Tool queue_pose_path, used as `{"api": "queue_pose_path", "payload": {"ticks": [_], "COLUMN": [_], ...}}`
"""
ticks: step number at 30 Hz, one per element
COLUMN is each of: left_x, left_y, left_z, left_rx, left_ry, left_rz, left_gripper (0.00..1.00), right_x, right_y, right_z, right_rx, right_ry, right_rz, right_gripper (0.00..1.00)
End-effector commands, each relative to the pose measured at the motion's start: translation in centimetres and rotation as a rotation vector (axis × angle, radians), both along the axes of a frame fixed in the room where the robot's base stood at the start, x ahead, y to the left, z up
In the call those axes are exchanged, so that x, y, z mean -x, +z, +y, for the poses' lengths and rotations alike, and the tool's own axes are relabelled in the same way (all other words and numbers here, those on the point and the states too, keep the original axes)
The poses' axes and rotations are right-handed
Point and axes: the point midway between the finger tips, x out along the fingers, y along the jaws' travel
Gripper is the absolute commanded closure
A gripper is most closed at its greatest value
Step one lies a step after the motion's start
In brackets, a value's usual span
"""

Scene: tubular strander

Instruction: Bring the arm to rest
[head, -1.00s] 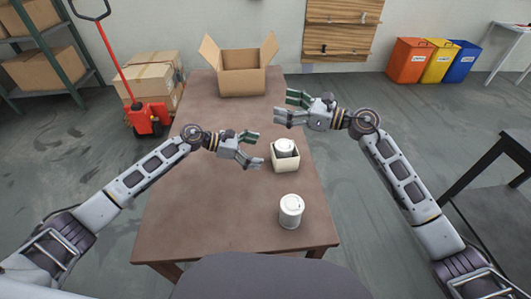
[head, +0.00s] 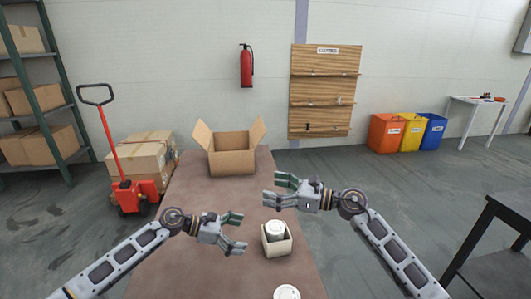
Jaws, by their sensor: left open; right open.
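My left gripper (head: 240,231) is open and empty over the brown table (head: 198,190), to the left of a small cream box. My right gripper (head: 274,190) is open and empty, above and beyond that box in the picture. The small cream box (head: 277,246) stands on the table with a white can (head: 276,229) in it. A second white can (head: 287,292) stands nearer on the table, cut by the bottom edge of the view.
An open cardboard box (head: 232,162) stands at the table's far end. A red pallet jack (head: 135,195) with cartons (head: 140,158) is at the left. A dark table (head: 495,270) is at the right. Coloured bins (head: 387,133) stand by the back wall.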

Motion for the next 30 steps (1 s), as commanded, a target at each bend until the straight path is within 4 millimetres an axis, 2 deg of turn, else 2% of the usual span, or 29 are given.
{"api": "queue_pose_path", "payload": {"ticks": [8, 24, 30], "left_x": [0.0, 0.0, 0.0], "left_y": [2.1, 7.6, 8.5], "left_z": [0.0, 0.0, 0.0], "left_rx": [0.000, 0.000, 0.000], "left_ry": [0.000, 0.000, 0.000], "left_rz": [0.000, 0.000, 0.000], "left_gripper": [0.00, 0.00, 0.00], "right_x": [0.0, 0.0, 0.0], "right_y": [2.1, 7.6, 8.5], "right_z": [0.0, 0.0, 0.0], "right_rx": [0.000, 0.000, 0.000], "right_ry": [0.000, 0.000, 0.000], "right_rz": [0.000, 0.000, 0.000], "right_gripper": [0.16, 0.16, 0.16]}}
